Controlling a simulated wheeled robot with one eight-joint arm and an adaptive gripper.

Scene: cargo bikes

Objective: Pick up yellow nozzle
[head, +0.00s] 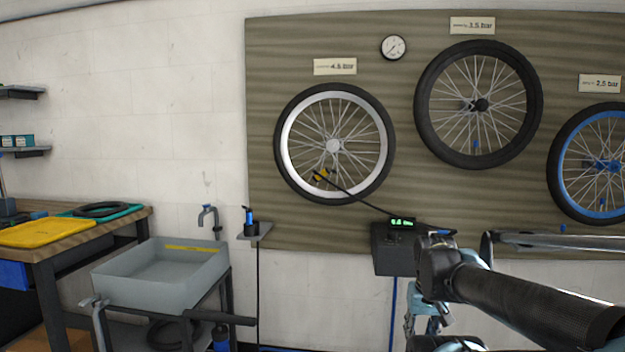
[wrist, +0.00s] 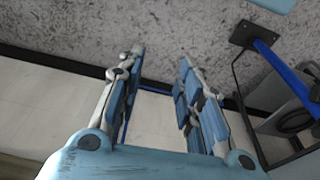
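The yellow nozzle (head: 320,174) is at the lower left of the silver-rimmed wheel (head: 286,140) on the wall board. A thin black hose (head: 365,195) runs from it down to the right, to a dark box (head: 388,250) with a lit green display. My gripper (head: 425,318) is low in the head view, right of and below the nozzle, partly hidden by my arm. In the wrist view my gripper (wrist: 161,58) has its two blue-and-white fingers wide apart with nothing between them. The nozzle does not show in the wrist view.
A black-rimmed wheel (head: 424,105) and a blue-rimmed wheel (head: 565,180) hang further right. A grey sink (head: 140,290) and a workbench (head: 50,245) with a yellow tray (head: 45,233) stand left. A small shelf (head: 257,232) holds a blue-and-black tool (head: 249,220).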

